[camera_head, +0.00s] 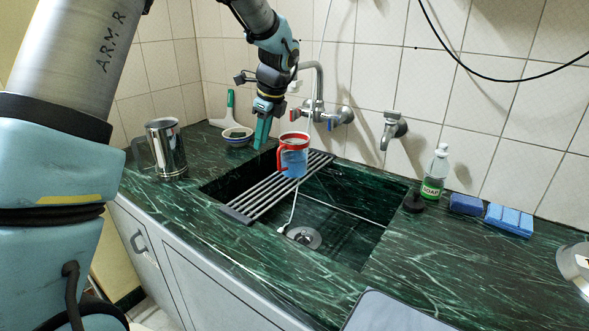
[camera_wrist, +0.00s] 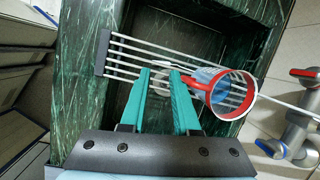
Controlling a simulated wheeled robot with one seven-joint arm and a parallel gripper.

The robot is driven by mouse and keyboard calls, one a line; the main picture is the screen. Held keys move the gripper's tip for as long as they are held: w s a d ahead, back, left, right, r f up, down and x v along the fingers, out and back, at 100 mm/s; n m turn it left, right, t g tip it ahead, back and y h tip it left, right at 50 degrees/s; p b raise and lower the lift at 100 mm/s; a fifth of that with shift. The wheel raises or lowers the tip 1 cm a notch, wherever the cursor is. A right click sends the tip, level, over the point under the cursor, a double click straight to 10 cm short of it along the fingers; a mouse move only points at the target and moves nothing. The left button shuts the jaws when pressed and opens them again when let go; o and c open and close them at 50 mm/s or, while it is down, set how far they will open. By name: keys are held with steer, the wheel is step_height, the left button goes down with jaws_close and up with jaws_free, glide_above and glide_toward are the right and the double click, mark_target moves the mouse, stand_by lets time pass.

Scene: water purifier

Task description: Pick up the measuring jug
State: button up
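The measuring jug (camera_head: 294,160) is clear with a red rim and red handle and has a blue tint inside. It stands upright on the metal rack over the sink. In the wrist view the jug (camera_wrist: 226,98) is at the right, its red handle turned toward my fingers. My gripper (camera_head: 262,140) points down, left of the jug in the head view. In the wrist view my gripper (camera_wrist: 160,72) has its two teal fingers apart with nothing held between them. The right finger is close beside the handle; I cannot tell whether they touch.
The rack (camera_head: 262,196) spans the left of the green sink. Taps (camera_head: 318,114) are on the wall behind. A soap bottle (camera_head: 436,174) and blue sponges (camera_head: 510,219) are at the right.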

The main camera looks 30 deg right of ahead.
mark_target(279, 162)
steer(key=d+f+m, duration=0.1)
steer(key=d+m, duration=0.3)
steer(key=d, duration=0.3)
steer(key=shift+m+t, duration=0.3)
steer(key=shift+t, duration=0.1)
steer(key=shift+p+x, duration=1.15)
steer(key=shift+x, duration=3.9)
steer(key=shift+s, duration=0.1)
steer(key=shift+c, duration=0.4)
jaws_close()
